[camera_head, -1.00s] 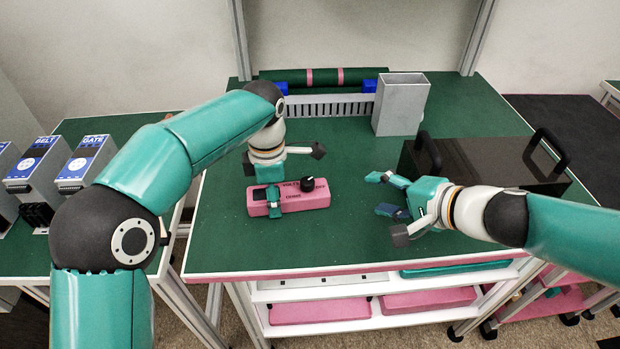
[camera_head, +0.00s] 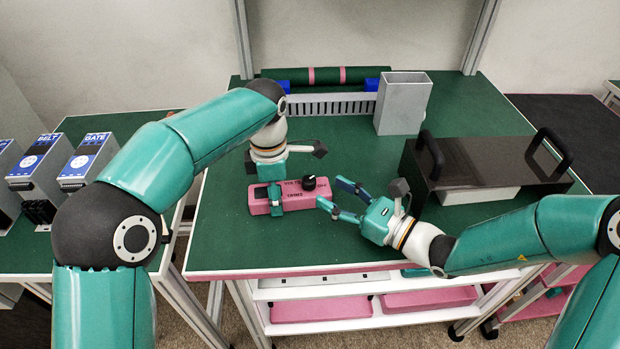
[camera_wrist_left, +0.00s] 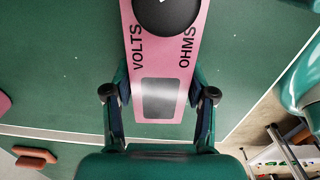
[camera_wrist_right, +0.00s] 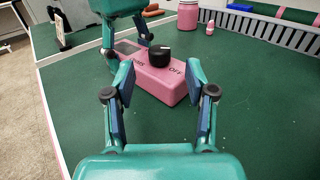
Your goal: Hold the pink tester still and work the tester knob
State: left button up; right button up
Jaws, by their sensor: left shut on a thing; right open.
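The pink tester (camera_head: 296,197) lies flat on the green bench top, with a black knob (camera_head: 309,183) on its upper face. It also shows in the left wrist view (camera_wrist_left: 180,55), with VOLTS and OHMS lettering and a grey window between the fingers. My left gripper (camera_head: 275,199) is shut across the tester's left end. My right gripper (camera_head: 330,194) is open and empty, its fingers just right of the tester's right end. In the right wrist view the knob (camera_wrist_right: 159,55) sits ahead, beyond and between the open fingertips (camera_wrist_right: 163,85).
A dark case with black handles (camera_head: 490,165) stands at the right. A grey open box (camera_head: 403,104) and a slotted grey rail (camera_head: 327,105) stand at the back. BELT and GATE units (camera_head: 88,160) stand on the left bench. The bench top before the tester is clear.

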aim_at(313, 184)
jog(key=x, duration=0.6)
jog(key=shift+w+a, duration=0.25)
grip_shut()
jog(key=shift+a+m+t+h, duration=0.1)
jog(key=shift+m+t+h, duration=1.1)
jog(key=shift+t+h, duration=0.25)
jog(key=shift+m+t+h, duration=0.45)
jog(key=shift+m+h, duration=0.15)
jog(key=shift+h, duration=0.25)
